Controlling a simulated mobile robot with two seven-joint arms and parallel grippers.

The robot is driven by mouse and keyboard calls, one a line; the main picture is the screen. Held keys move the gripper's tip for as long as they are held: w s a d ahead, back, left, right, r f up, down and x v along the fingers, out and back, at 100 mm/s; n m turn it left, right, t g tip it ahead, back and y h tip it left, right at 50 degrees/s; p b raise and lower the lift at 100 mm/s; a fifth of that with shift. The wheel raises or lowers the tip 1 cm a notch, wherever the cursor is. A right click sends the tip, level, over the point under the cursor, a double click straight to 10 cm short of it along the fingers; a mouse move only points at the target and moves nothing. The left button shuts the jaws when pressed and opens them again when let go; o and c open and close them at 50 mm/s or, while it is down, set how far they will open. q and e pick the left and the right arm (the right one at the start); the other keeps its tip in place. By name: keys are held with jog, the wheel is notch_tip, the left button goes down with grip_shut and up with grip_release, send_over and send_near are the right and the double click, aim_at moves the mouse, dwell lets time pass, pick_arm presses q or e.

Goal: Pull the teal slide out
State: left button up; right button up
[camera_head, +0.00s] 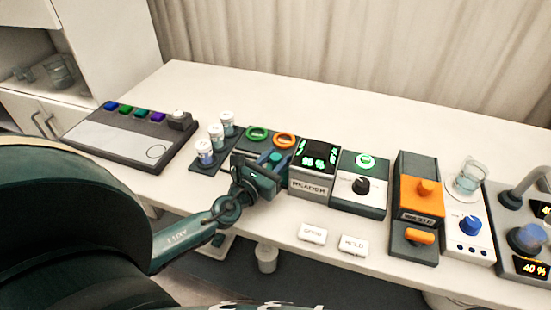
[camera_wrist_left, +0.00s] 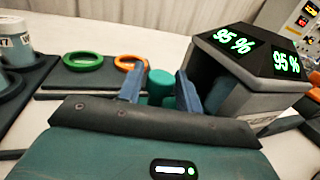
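A teal round-topped piece (camera_wrist_left: 160,82), which I take to be the teal slide's top, stands beside the reader (camera_wrist_left: 245,72). In the left wrist view it shows between the two blue-grey fingers of my left gripper (camera_wrist_left: 159,92). The fingers are spread, one on each side of it, with narrow gaps; I cannot tell whether they touch it. In the head view my left gripper (camera_head: 270,163) hides most of that spot, just left of the reader (camera_head: 314,168). The slide's lower part is hidden. My right gripper is not in view.
A green ring (camera_head: 256,133) and an orange ring (camera_head: 284,140) lie behind the gripper. Labelled jars (camera_head: 216,135) stand to the left, near a panel with coloured buttons (camera_head: 130,140). A knob unit (camera_head: 362,190) and an orange-topped waste unit (camera_head: 418,190) stand to the right.

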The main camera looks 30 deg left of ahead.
pick_arm(q)
grip_shut()
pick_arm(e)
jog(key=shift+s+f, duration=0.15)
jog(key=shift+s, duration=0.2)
pick_arm(q)
jog(key=shift+a, duration=0.1)
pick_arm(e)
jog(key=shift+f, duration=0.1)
pick_arm(q)
jog(key=a, duration=0.1)
jog(key=b, duration=0.1)
jog(key=a+b, duration=0.1)
jog(key=shift+s+a+f, duration=0.3)
jog(key=shift+s, duration=0.05)
jog(key=a+b, duration=0.2)
jog(key=a, duration=0.1)
jog(key=shift+s+a, duration=0.1)
jog(key=shift+s, duration=0.3)
jog(key=shift+s+a+r, duration=0.1)
jog(key=shift+a+r, duration=0.15)
jog(key=shift+a, duration=0.2)
jog(key=shift+o, duration=1.5)
grip_release()
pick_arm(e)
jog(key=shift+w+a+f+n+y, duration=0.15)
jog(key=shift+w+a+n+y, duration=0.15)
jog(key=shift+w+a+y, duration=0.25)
